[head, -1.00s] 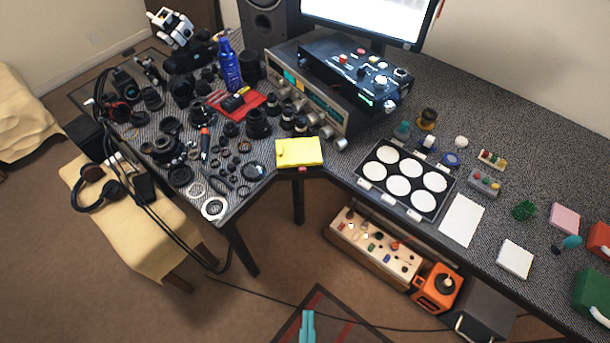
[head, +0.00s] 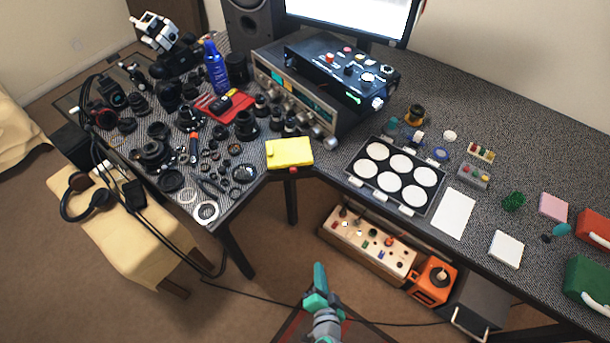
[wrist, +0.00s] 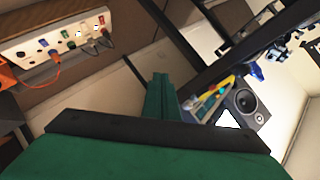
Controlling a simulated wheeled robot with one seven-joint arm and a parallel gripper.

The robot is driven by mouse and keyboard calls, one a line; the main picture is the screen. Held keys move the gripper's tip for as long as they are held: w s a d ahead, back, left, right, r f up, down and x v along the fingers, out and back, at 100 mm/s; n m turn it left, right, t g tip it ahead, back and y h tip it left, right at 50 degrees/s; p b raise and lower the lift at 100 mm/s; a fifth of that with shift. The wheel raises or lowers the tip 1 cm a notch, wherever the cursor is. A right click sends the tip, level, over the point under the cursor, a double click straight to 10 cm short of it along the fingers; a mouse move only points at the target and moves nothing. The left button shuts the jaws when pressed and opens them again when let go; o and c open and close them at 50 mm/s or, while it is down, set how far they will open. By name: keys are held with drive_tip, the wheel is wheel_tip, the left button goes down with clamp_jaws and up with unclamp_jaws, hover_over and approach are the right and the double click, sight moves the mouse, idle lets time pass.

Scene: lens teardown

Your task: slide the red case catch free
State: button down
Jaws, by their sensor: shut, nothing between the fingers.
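My gripper (head: 319,270) is shut and empty, its teal fingers pointing up in front of the desk, below the corner of the desktop. In the wrist view the shut fingers (wrist: 160,85) stand close together in the middle. A red case (head: 596,228) with a pale handle sits at the right edge of the head view, partly cut off; no catch can be made out on it. My gripper is apart from both.
A case with six white discs (head: 434,212) lies on the desk. A green case (head: 588,278) is at the right. Lens parts crowd the left wing. Under the desk are a panel with knobs (head: 368,241) and an orange box (head: 432,280). A desk leg (head: 291,202) stands behind my gripper.

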sight(300, 166)
drive_tip(key=w+d+r+m+t+y, duration=0.1)
drive_tip(key=w+r+m+t+y, duration=0.1)
drive_tip(key=w, duration=0.8)
drive_tip(key=w+d+r+m+t+y, duration=0.1)
drive_tip(key=w+d+r+m+y, duration=0.1)
drive_tip(key=w+r+y, duration=0.2)
drive_tip(key=w+r, duration=0.3)
drive_tip(key=w, duration=0.4)
drive_tip(key=shift+d+r+t, duration=0.2)
drive_tip(key=shift+r+t, duration=0.05)
drive_tip(key=shift+t, duration=0.15)
drive_tip(key=shift+w, duration=0.15)
drive_tip(key=x, duration=0.9)
drive_tip(key=shift+w+a, duration=0.1)
drive_tip(key=shift+a, duration=0.05)
drive_tip(key=a, duration=0.3)
drive_tip(key=shift+a, duration=0.6)
drive_tip(key=shift+a, duration=0.1)
